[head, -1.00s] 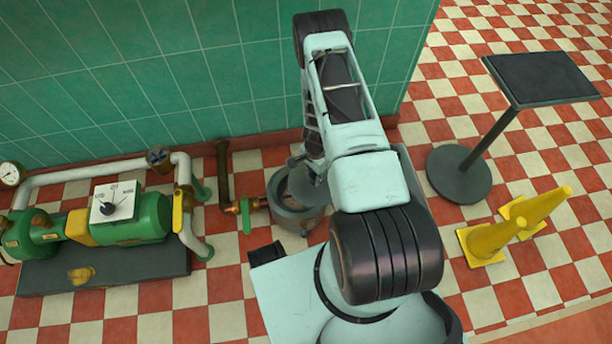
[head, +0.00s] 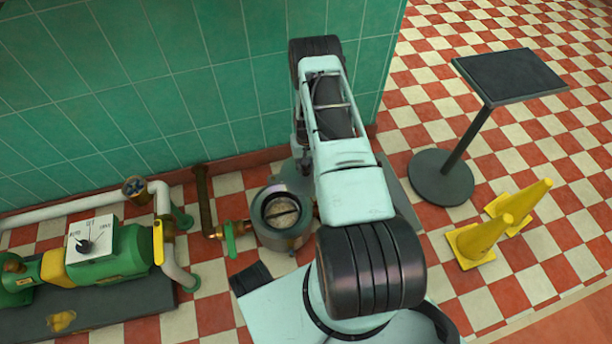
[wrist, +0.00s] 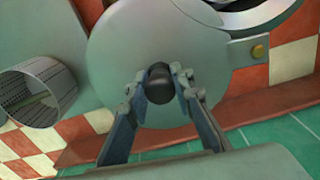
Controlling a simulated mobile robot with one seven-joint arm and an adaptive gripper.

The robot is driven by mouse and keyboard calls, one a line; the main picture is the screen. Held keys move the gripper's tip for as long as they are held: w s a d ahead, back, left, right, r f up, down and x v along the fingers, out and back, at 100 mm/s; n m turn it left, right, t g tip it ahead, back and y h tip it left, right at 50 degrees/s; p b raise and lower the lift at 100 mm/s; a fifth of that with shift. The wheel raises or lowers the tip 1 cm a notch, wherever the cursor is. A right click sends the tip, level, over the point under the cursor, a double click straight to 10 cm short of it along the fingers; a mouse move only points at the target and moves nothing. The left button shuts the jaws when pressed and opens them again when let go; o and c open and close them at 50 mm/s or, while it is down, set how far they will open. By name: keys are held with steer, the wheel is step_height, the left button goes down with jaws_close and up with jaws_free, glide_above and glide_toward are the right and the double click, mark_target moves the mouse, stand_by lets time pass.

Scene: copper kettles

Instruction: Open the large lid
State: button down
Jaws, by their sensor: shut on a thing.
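The large lid (wrist: 115,45) is a flat grey disc with a dark round knob (wrist: 159,85), seen in the wrist view. My gripper (wrist: 160,92) is shut on this knob, one finger on each side. The grey round vessel (head: 281,232) stands on the floor left of my arm in the head view, its mouth uncovered and something brownish inside. Part of a round grey rim (wrist: 268,18) shows at the top right of the wrist view, beside the lid. In the head view my arm hides my gripper and most or all of the lid.
A brass pipe with a green valve handle (head: 230,238) joins the vessel's left side. A perforated metal cylinder (wrist: 38,95) lies left of the lid. Green pump machinery (head: 105,262) stands left, the green tiled wall (head: 200,80) behind. Yellow cones (head: 480,240) and a stand (head: 443,176) are right.

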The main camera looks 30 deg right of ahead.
steer(key=shift+w+d+n, duration=0.2)
steer(key=shift+w+n, duration=0.7)
steer(key=shift+w, duration=0.15)
steer(key=shift+w+d+n, duration=0.15)
steer(key=shift+w+n, duration=0.75)
steer(key=shift+w, duration=0.2)
steer(key=c, duration=1.8)
jaws_free()
steer(key=shift+o, duration=0.2)
steer(key=shift+a+r, duration=0.1)
step_height(320, 180, up, 12)
